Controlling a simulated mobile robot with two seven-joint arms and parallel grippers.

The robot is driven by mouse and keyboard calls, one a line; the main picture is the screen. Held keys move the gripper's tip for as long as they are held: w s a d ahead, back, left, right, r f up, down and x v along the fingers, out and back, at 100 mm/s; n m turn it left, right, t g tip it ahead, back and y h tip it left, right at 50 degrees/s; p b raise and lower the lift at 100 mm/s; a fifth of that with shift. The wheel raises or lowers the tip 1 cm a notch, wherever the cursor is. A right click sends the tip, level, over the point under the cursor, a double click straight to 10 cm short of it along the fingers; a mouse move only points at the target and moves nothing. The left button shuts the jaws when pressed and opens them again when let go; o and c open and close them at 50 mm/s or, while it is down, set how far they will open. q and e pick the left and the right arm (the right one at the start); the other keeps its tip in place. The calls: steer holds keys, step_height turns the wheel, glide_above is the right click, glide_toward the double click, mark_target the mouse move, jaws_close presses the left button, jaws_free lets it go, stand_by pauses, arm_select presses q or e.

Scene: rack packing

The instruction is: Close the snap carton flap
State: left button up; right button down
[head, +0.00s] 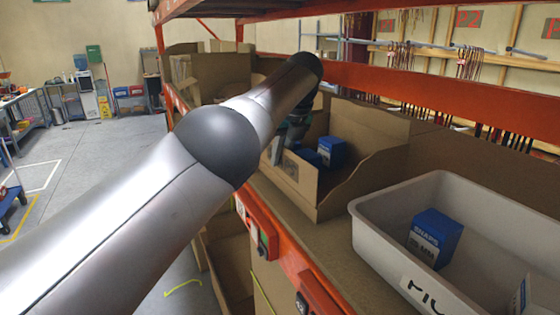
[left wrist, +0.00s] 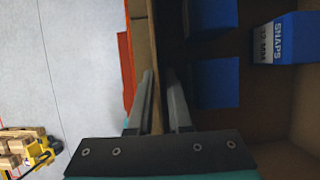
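The open brown snap carton (head: 345,190) stands on the shelf with blue boxes (head: 331,152) inside. My left arm crosses the head view and hides part of the carton. In the left wrist view my gripper fingers (left wrist: 160,88) are close together, one on each side of a thin cardboard edge (left wrist: 157,118), which looks pinched. Blue boxes (left wrist: 215,82) lie inside the carton, right of the fingers; one carries the word SNAPS (left wrist: 277,42). My right gripper is out of view.
A pale grey bin (head: 375,225) with blue SNAPS boxes (head: 435,236) stands right of the carton. An orange rack beam (head: 290,250) runs along the shelf front. Another brown carton (head: 215,75) stands farther back. The floor at left is open.

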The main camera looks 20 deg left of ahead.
arm_select(q)
steer(key=p+v, duration=0.1)
steer(key=v, duration=1.1)
steer(key=shift+r, duration=0.2)
steer(key=shift+s, duration=0.1)
steer(key=shift+v, duration=0.75)
steer(key=shift+s, duration=0.15)
